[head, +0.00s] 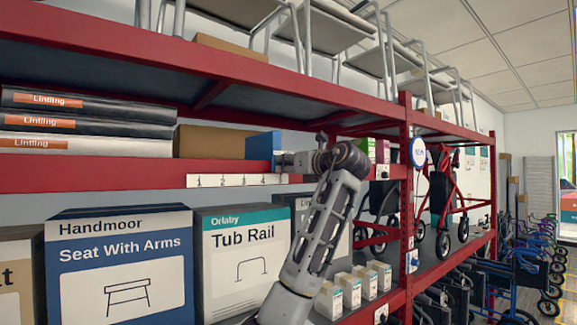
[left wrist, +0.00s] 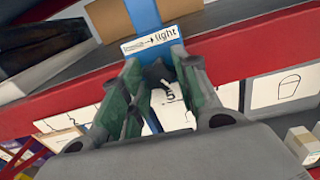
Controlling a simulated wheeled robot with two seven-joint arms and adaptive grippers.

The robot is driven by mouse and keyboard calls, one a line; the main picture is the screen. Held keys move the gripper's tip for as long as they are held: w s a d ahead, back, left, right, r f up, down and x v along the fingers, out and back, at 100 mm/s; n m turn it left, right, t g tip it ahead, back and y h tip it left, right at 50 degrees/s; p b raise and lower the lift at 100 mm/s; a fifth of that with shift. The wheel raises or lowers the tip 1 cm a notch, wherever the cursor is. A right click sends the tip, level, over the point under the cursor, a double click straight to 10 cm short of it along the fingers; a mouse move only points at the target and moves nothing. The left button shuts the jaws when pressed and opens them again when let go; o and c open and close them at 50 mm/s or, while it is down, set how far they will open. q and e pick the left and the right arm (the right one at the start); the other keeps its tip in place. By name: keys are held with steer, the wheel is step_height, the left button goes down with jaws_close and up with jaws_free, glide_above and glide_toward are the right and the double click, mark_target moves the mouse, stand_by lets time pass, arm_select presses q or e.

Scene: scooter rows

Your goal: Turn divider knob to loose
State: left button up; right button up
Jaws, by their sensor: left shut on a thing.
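The blue divider (head: 262,147) stands upright on the red middle shelf in the head view. It also shows in the left wrist view (left wrist: 143,14), with a white label (left wrist: 150,39) that has an arrow and a word that looks like "tight". A dark knob (left wrist: 158,75) sits at the divider's front edge, below the label. My left gripper (head: 286,161) reaches the divider from the right in the head view. In the left wrist view its green-padded fingers (left wrist: 157,70) are shut on the knob, which they partly hide. My right gripper is in neither view.
A white number strip (head: 235,181) runs along the shelf edge. Large boxes such as Tub Rail (head: 243,260) fill the level below. Red rollators (head: 450,195) stand to the right.

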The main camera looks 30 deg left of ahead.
arm_select(q)
steer(key=shift+n, duration=0.3)
steer(key=n, duration=0.4)
steer(key=shift+n, duration=0.3)
steer(key=n, duration=0.6)
steer(key=shift+w, duration=0.1)
steer(key=n+b, duration=0.1)
steer(key=n, duration=0.5)
steer(key=shift+n, duration=2.8)
steer(key=o, duration=1)
steer(key=shift+r, duration=0.1)
